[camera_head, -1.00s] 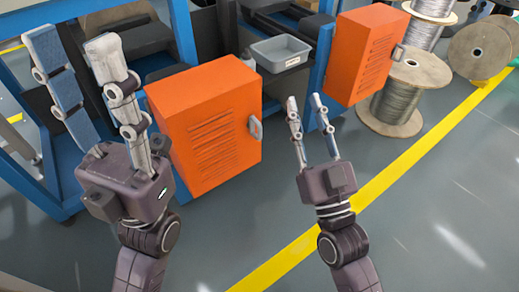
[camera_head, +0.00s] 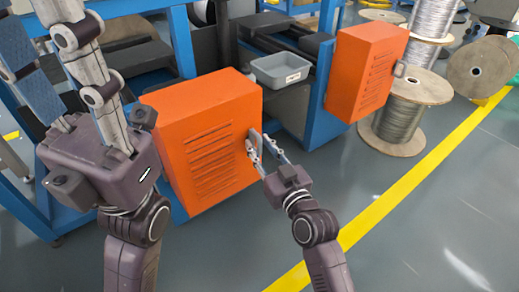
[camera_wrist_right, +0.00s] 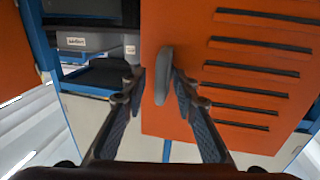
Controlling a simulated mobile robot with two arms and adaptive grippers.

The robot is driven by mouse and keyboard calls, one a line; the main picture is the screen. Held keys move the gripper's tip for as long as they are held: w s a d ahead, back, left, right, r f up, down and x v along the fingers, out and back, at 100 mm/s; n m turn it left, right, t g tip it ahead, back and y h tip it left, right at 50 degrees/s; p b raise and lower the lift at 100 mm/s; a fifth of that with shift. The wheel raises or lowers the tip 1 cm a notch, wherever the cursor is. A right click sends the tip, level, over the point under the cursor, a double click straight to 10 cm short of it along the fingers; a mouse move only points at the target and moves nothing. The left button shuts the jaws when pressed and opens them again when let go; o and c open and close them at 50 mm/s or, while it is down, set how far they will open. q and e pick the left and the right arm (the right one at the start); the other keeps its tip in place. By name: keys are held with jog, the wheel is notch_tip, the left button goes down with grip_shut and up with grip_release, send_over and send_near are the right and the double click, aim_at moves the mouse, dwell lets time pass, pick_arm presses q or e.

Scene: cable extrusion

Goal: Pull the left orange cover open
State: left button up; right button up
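The left orange cover (camera_head: 215,125) is a box-shaped, slotted panel on the blue machine, and it looks shut. Its grey handle (camera_head: 254,142) is on its right side; the handle also shows in the right wrist view (camera_wrist_right: 164,76), with the cover's orange face (camera_wrist_right: 235,75) behind it. My right gripper (camera_head: 263,141) is at the handle. In the right wrist view its open fingers (camera_wrist_right: 158,78) stand on either side of the handle, with a gap on the left; contact on the right cannot be told. My left gripper (camera_head: 30,22) is open and empty, left of the cover, fingertips near the picture's edge.
A second orange cover (camera_head: 365,72) stands to the right. A grey tray (camera_head: 280,70) sits between the covers. Wire spools (camera_head: 398,112) stand at the back right. The grey floor (camera_head: 420,225) with a yellow line (camera_head: 392,197) is clear at the right.

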jog(key=shift+w+a, duration=0.1)
jog(key=shift+w, duration=0.05)
jog(key=shift+c, duration=0.3)
grip_shut()
